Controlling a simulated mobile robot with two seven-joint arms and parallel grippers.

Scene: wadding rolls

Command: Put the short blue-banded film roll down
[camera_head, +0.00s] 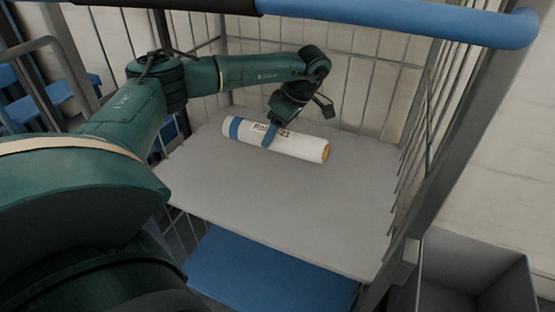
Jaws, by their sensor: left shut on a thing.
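The film roll (300,146) is white with a blue band near its left end, printed lettering on top and an orange core at its right end. It lies lengthwise, slanting down to the right in the picture, at the back of the grey shelf (275,205). My left gripper (271,136) reaches down from above and is shut on the roll near its middle. The gripper covers part of the lettering. I cannot tell whether the roll's underside touches the shelf or is just above it. My right gripper is not in view.
Wire mesh walls (375,90) close the shelf at the back and right. A blue bar (400,18) crosses the top of the view. A lower blue shelf (265,275) shows in front, and a grey bin (475,275) stands at lower right. The shelf's front is bare.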

